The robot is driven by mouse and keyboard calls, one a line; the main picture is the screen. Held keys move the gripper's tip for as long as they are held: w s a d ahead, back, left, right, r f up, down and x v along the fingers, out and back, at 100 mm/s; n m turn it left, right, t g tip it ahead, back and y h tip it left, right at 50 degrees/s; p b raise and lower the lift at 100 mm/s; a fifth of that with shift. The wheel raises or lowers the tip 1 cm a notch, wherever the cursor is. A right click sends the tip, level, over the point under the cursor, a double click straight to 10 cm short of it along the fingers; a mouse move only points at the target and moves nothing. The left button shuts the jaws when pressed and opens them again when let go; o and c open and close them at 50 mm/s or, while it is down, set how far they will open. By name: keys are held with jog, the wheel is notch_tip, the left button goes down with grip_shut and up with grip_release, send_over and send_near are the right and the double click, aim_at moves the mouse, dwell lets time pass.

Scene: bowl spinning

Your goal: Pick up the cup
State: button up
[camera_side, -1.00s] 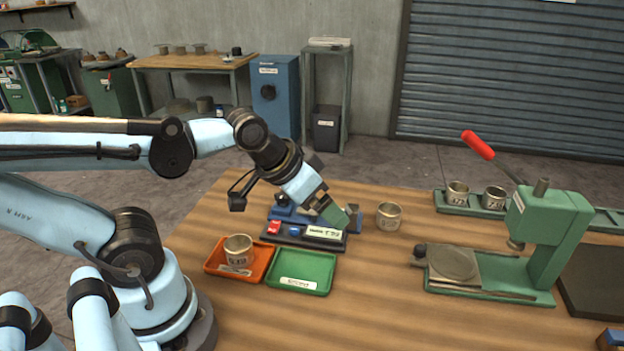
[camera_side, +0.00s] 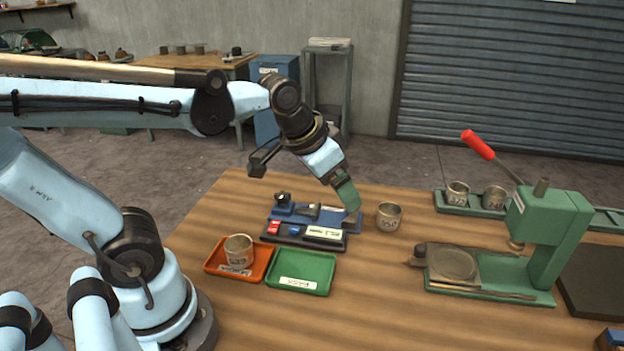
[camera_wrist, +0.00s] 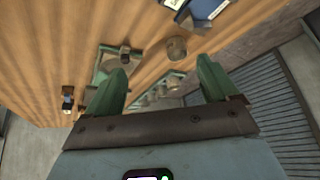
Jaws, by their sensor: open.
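A small metal cup (camera_side: 389,216) with a printed label stands upright on the wooden table, right of the blue device. My gripper (camera_side: 352,211) is above and to the left of this cup, pointing down to the right and apart from it. In the wrist view, the two green fingers of my gripper (camera_wrist: 164,84) are spread with nothing between them, and a cup (camera_wrist: 176,48) shows beyond them. Another cup (camera_side: 238,250) stands in the orange tray (camera_side: 211,268). Two more cups (camera_side: 458,193) stand in the green rack at the back right.
An empty green tray (camera_side: 302,287) lies beside the orange one. A blue device with a label panel (camera_side: 323,233) stands behind the trays. A green press (camera_side: 560,230) with a red-handled lever stands at the right. The table between the cup and front edge is clear.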

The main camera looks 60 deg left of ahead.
jog(key=w+a+r+m+g, duration=0.1)
jog(key=w+r+m+g, duration=0.15)
jog(key=w, duration=0.65)
jog(key=m+g, duration=0.2)
jog(key=g, duration=0.2)
send_over(390, 212)
jog(key=s+d, duration=0.2)
notch_tip(390, 212, down, 7)
jog(key=shift+t, duration=0.25)
jog(key=f, duration=1.1)
jog(key=shift+w+a+f, duration=0.15)
jog(key=shift+a+f, duration=0.05)
jog(key=shift+a, duration=0.05)
jog(key=c, duration=1.1)
